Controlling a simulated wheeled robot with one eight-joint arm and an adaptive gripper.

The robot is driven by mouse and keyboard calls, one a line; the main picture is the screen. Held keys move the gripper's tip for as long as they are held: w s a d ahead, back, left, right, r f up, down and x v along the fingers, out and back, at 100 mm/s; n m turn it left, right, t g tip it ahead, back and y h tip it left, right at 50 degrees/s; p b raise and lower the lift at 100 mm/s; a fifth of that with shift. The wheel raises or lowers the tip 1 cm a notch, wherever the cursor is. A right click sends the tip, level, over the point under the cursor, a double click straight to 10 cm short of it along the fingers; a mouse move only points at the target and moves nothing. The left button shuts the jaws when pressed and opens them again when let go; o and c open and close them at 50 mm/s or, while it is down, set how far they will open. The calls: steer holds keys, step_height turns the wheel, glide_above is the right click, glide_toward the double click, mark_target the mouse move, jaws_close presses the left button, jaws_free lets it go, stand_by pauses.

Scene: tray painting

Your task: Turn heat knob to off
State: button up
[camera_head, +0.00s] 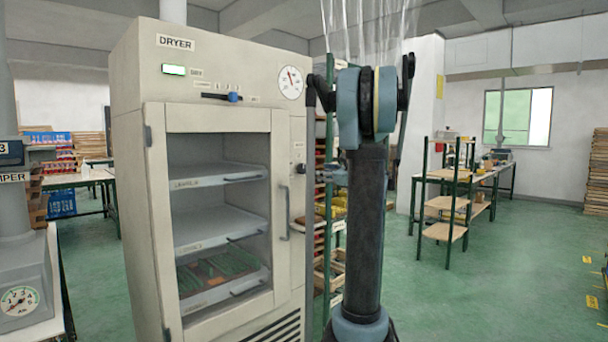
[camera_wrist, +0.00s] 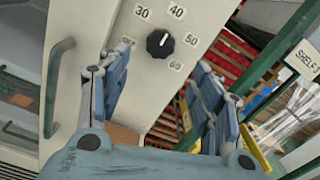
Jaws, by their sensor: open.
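The heat knob (camera_wrist: 160,43) is a round black dial on the dryer's pale front panel in the wrist view. Its white pointer line is tilted up and right, toward the 40 label. Labels 30, 40, 50 and 60 stand around it, and a label at its left is too blurred to read surely. In the head view the knob (camera_head: 299,168) is small, beside the door handle. My gripper (camera_wrist: 160,85) is open and empty, its two blue-grey fingers apart below the knob in the picture and not touching it. In the head view my arm mostly hides the gripper.
The dryer (camera_head: 125,80) has a glazed door with a vertical handle (camera_head: 284,212) left of the knob. A blue slider (camera_head: 233,97) and a gauge (camera_head: 290,82) sit above. Shelves with bins (camera_wrist: 235,65) stand at the dryer's right.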

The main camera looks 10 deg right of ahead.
mark_target(304, 170)
steer(key=x, duration=1)
steer(key=shift+w+a, duration=0.25)
steer(key=shift+w, duration=0.05)
steer(key=shift+c, duration=0.4)
steer(key=c, duration=1)
